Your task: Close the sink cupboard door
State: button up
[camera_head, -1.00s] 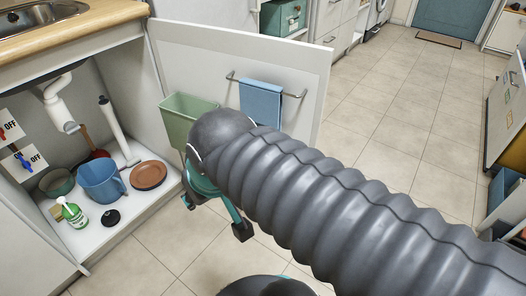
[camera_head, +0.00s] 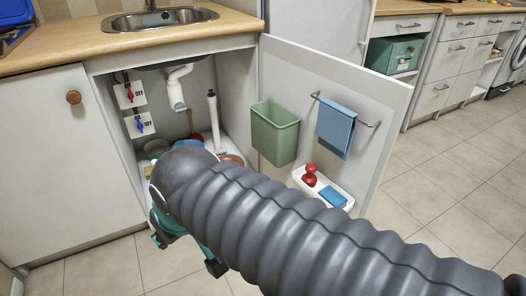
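The sink cupboard door (camera_head: 377,88) stands wide open on the right side of the cupboard, its inner face towards me. A green bin (camera_head: 274,133), a rail with a blue towel (camera_head: 336,127) and a white caddy (camera_head: 314,185) with a red-topped item are on that face. The open sink cupboard (camera_head: 235,92) shows its inside under the sink. My gripper (camera_head: 187,254) is low in front of the cupboard opening, apart from the door.
Inside the cupboard are a white drain pipe (camera_head: 176,88), red and blue valves marked OFF and several items on the floor, partly hidden by my arm. A closed cupboard door (camera_head: 58,165) is at left. Tiled floor (camera_head: 455,200) is free at right.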

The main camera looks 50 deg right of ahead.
aim_at(294, 77)
jog(key=u, duration=2.35)
jog(key=k, duration=2.45)
jog(key=z, duration=2)
